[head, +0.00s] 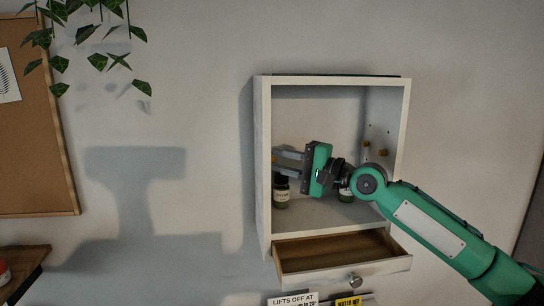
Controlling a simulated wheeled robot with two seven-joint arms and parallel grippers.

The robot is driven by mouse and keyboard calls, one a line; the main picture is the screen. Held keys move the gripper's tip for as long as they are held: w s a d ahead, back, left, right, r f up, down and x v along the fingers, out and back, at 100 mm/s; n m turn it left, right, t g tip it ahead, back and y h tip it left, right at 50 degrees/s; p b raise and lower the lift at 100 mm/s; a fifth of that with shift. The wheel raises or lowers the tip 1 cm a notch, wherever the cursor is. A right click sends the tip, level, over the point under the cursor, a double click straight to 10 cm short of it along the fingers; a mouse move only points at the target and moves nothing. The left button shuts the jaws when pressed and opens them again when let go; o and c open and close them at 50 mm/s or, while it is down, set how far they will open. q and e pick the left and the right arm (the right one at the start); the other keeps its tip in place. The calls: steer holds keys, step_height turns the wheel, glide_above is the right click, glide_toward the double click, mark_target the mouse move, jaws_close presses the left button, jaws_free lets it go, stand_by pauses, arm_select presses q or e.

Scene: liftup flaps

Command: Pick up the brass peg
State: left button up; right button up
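A small brass peg (383,152) sticks out of the right inner wall of the white wall cabinet (263,160). A small brass-coloured spot (274,159) shows at the left inner wall, close to my fingertips; it looks like another peg, partly hidden. My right gripper (279,163) reaches into the cabinet from the right and points at the left wall. Its two fingers are apart, one above the other, with the brass-coloured spot near their tips. I cannot tell whether they touch it. My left gripper is not in view.
A dark labelled bottle (281,193) stands just below the fingers. Another bottle (346,194) stands behind my wrist, partly hidden. A drawer (340,256) hangs open below. Signs (293,300) sit under it.

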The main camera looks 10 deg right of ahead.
jaws_close()
steer(key=shift+d, duration=0.15)
